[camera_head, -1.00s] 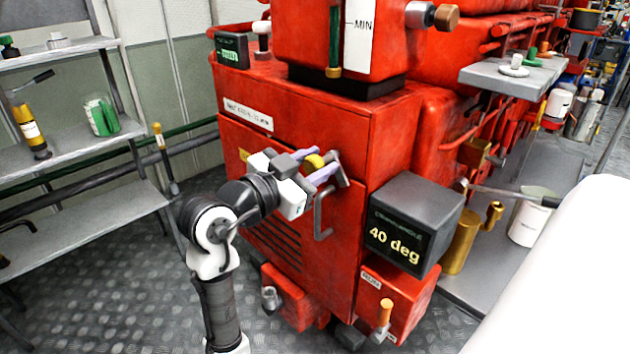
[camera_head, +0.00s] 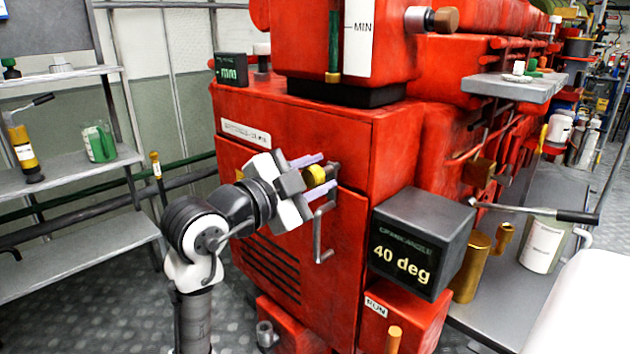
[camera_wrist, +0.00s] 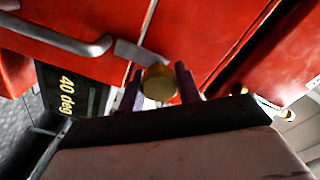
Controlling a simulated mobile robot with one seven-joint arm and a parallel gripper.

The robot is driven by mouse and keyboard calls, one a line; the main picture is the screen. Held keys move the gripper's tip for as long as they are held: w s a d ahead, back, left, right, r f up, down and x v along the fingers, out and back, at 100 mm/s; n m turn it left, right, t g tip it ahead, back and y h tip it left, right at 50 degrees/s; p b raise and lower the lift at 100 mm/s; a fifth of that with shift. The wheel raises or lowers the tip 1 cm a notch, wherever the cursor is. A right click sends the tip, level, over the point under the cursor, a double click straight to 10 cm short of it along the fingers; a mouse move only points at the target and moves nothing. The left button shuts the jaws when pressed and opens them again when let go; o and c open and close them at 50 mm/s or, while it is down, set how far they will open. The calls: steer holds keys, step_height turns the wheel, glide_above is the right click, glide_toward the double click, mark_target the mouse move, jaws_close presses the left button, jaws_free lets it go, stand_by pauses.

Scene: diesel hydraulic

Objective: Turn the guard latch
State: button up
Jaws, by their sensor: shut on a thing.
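The guard latch shows as a round yellow knob (camera_head: 317,175) with a grey plate behind it, on the front of the red cabinet (camera_head: 345,150) near its right edge. My gripper (camera_head: 319,176) is at the latch, with one pale purple finger above the knob and one below. In the wrist view the knob (camera_wrist: 159,82) sits between the two fingers (camera_wrist: 160,90), and the grey plate (camera_wrist: 130,53) extends beyond it. My gripper is shut on the knob. The fingers hide part of the plate, and the exact contact is too small to see.
A bent grey handle (camera_head: 320,235) hangs just below the latch. A dark box reading 40 deg (camera_head: 420,243) juts out to the right. A shelf rack (camera_head: 75,165) stands at left. Floor space (camera_head: 110,310) is clear below the shelves.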

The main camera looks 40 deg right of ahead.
stand_by(0.4)
steer(key=o, duration=1)
steer(key=shift+c, duration=0.2)
steer(key=s+a, duration=0.1)
steer(key=a, duration=1.2)
steer(key=shift+a+b, duration=0.35)
steer(key=shift+a, duration=0.05)
steer(key=shift+s, duration=0.1)
